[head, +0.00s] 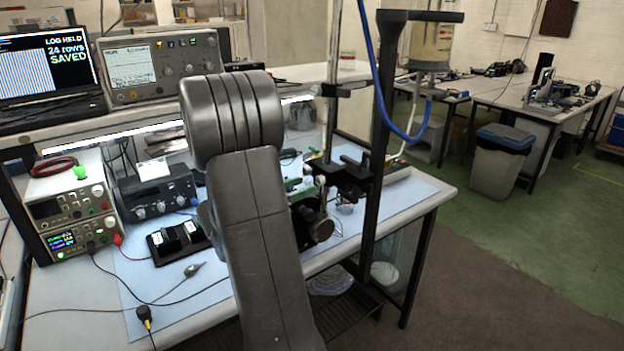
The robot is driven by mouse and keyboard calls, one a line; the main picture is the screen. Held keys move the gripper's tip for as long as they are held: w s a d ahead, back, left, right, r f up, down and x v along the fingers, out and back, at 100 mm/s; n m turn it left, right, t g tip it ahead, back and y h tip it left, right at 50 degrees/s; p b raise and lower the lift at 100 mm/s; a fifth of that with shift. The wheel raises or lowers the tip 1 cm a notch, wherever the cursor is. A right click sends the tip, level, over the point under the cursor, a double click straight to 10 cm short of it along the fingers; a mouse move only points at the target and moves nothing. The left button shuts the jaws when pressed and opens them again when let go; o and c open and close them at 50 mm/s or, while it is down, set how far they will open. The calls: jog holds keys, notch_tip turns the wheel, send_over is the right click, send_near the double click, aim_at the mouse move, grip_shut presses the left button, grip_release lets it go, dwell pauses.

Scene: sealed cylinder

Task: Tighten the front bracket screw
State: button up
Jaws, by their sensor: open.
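A black bracket or clamp assembly (352,178) with small metal knobs sits low on an upright metal rod (334,95), at the right side of the bench. I cannot tell which of its knobs or screws is the front one. A clear cylinder (432,45) with a dark cap is held high beside a black post (382,130). My grey arm fills the middle of the head view and covers part of the bench left of the bracket. My gripper cannot be made out; it seems hidden behind my arm. A dark round part (320,228) shows just right of the arm.
A blue tube (385,110) hangs in a loop around the post. A laptop (48,75) reads "LOG HELD". Open floor lies right.

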aim_at(318, 181)
jog(key=shift+p+x, duration=0.35)
jog(key=shift+x, duration=1.75)
grip_shut()
